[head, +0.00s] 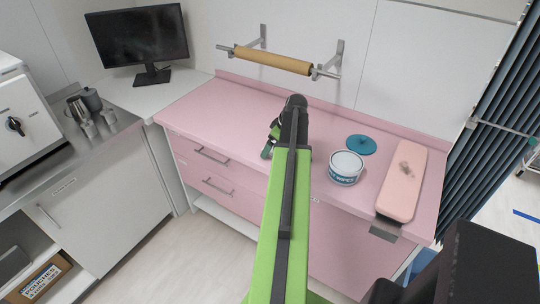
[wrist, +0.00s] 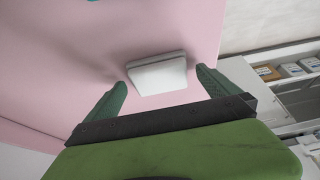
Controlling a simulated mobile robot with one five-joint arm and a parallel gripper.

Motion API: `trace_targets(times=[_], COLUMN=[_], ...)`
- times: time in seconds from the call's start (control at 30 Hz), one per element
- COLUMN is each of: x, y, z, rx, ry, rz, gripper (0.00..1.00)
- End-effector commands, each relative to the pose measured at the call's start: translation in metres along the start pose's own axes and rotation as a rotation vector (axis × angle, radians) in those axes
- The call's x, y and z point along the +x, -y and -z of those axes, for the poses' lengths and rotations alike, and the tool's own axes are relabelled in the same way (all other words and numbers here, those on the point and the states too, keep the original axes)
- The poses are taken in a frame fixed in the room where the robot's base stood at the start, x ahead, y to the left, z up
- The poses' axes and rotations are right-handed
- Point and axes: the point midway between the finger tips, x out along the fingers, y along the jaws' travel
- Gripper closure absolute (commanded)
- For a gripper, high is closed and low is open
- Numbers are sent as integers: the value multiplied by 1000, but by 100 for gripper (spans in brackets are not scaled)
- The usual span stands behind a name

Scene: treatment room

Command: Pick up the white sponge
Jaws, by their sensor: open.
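The white sponge (wrist: 158,72) is a pale block lying on the pink surface (wrist: 60,65) in the wrist view. My gripper (wrist: 162,82) is open, with one green finger to the left of the sponge and one to the right. The sponge lies just beyond and between the fingertips, and I cannot tell whether either finger touches it. In the head view my gripper (head: 271,142) is over the pink counter (head: 225,108), mostly behind my green arm.
A wipes tub (head: 346,169) and a blue lid (head: 361,145) stand right of my arm. Beyond them lies a pink padded board (head: 403,185). A paper roll (head: 273,60) hangs on the wall behind. The counter's left part is clear.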

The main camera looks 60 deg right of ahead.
Motion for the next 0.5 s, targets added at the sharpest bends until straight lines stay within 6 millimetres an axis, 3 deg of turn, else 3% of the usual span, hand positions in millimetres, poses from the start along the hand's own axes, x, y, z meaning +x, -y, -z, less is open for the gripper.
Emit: trace_targets(times=[0.07,0.5], x=[-1,-1], y=[0,0], z=[0,0], rx=[0,0], ry=[0,0], rz=[0,0], gripper=[4,62])
